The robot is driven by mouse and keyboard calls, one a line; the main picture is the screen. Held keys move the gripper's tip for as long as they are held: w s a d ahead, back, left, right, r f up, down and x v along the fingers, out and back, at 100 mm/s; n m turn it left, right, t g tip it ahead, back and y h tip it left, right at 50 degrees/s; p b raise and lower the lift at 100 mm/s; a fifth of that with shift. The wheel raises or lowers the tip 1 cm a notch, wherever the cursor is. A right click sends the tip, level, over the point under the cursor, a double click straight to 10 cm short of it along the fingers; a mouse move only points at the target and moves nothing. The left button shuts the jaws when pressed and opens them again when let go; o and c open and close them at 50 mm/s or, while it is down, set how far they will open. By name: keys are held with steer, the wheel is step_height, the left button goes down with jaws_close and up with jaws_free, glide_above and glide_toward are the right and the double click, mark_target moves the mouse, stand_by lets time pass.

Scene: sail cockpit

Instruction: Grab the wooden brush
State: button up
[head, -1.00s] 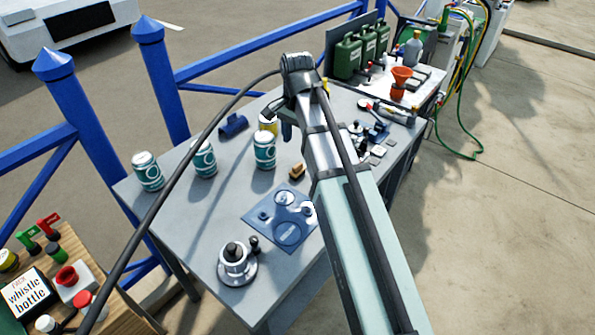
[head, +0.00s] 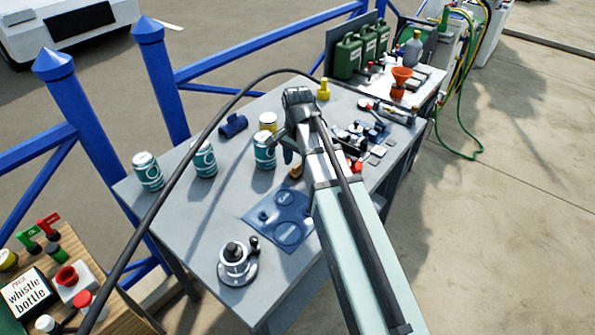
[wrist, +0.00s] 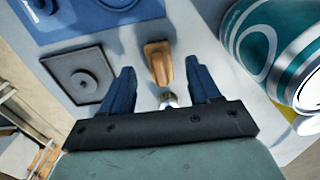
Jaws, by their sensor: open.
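The small wooden brush (wrist: 157,62) lies on the grey table in the wrist view, just beyond the gap between my fingers. In the head view the brush (head: 296,171) is partly hidden by my arm. My gripper (wrist: 159,80) is open, with a blue finger on each side and the brush between and ahead of them. In the head view my gripper (head: 288,152) is above the table beside a teal can; its fingertips are hard to make out. A small metallic object (wrist: 168,99) shows between the fingers near the palm.
Teal-and-white cans (head: 264,150) stand at the back; one can (wrist: 268,45) is close to my right finger in the wrist view. A blue mat (head: 262,222) lies in front of the brush. A dark square plate (wrist: 84,75) lies left of my fingers. A winch (head: 236,262) stands at the near corner.

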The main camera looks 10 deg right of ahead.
steer(key=shift+f, duration=1.4)
steer(key=shift+c, duration=0.2)
steer(key=c, duration=1.1)
steer(key=shift+r, duration=0.15)
